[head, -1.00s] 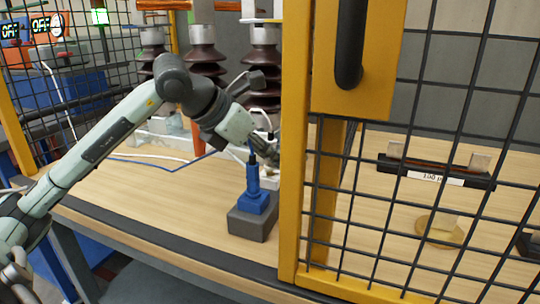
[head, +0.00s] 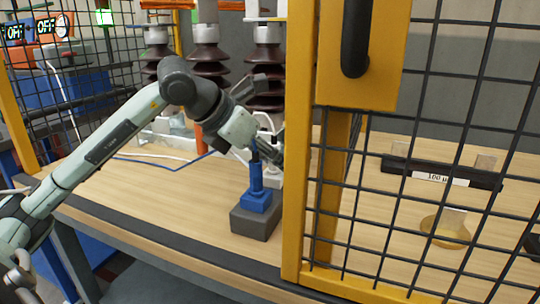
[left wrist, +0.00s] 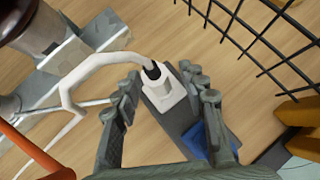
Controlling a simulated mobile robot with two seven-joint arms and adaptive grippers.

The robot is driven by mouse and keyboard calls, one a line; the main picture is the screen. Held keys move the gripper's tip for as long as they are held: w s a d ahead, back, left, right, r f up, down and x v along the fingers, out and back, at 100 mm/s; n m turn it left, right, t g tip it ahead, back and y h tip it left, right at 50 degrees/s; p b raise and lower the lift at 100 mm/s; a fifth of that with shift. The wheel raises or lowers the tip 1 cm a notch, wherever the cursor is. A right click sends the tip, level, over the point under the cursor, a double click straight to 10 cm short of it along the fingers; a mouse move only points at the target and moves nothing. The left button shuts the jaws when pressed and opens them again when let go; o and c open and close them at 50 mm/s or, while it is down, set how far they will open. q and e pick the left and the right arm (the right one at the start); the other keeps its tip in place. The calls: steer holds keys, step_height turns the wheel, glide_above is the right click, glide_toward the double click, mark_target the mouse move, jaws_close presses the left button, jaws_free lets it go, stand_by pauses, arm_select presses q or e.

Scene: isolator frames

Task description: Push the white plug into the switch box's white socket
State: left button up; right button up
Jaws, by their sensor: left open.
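The grey switch box (head: 252,224) stands on the bench by the yellow door frame. On it, a blue plug (head: 256,176) stands upright in a blue socket (head: 256,202). Behind these, the white socket (head: 271,179) shows partly. In the left wrist view, a white block with a dark top (left wrist: 172,97) sits on the box, and the white cable's end meets that top. I cannot tell plug from socket there, nor how deep the plug sits. My left gripper (left wrist: 160,82) is open, its fingers on either side of the white block, apparently apart from it. My right gripper is out of view.
A yellow door frame (head: 302,190) with black mesh (head: 410,215) stands close right of my left gripper. The white cable (left wrist: 88,68) loops left of the fingers. Brown insulators (head: 210,62) stand behind. The wooden bench (head: 150,190) is clear left of the box.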

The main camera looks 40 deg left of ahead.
arm_select(q)
steer(key=v, duration=1.2)
stand_by(0.3)
